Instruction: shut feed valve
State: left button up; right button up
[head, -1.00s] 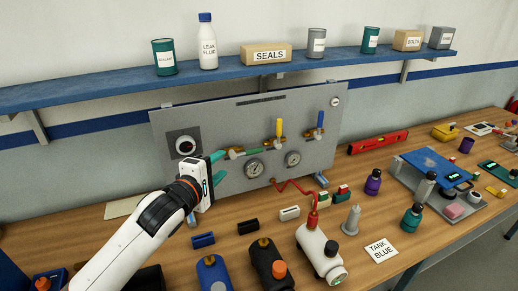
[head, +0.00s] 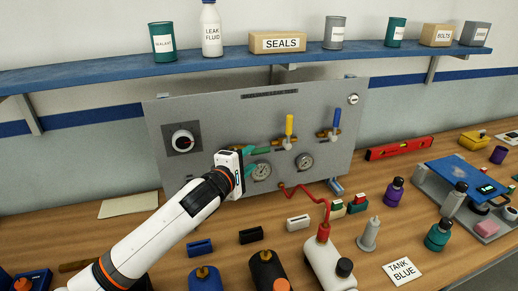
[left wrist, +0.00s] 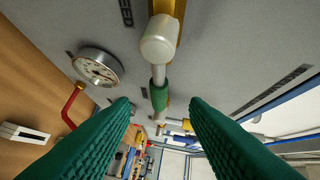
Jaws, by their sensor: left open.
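The feed valve has a green-sleeved lever (head: 260,151) lying roughly horizontal on the grey panel (head: 215,115). In the left wrist view its green sleeve (left wrist: 159,97) shows between and beyond my fingertips, with a silver hub nearer the top. A partly cut label ending in "EED" is beside it. My left gripper (head: 250,162) is open at the lever's left in the head view. In the left wrist view the dark green ridged fingers of my left gripper (left wrist: 160,118) are apart on either side of the lever's line; I see no contact. My right gripper is out of view.
Yellow-handled (head: 289,130) and blue-handled (head: 336,124) valves stand upright to the right. Gauges (head: 261,171) sit just below the green lever. A black-and-red knob (head: 183,141) is at the panel's left. Bottles and small blocks crowd the bench below.

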aim_at(257, 154)
pick_arm(q)
jog(key=p+x, duration=0.1)
jog(key=x, duration=0.5)
jog(key=shift+w+d+f, duration=0.1)
jog(key=shift+w, duration=0.2)
jog(key=shift+c, duration=0.3)
grip_shut()
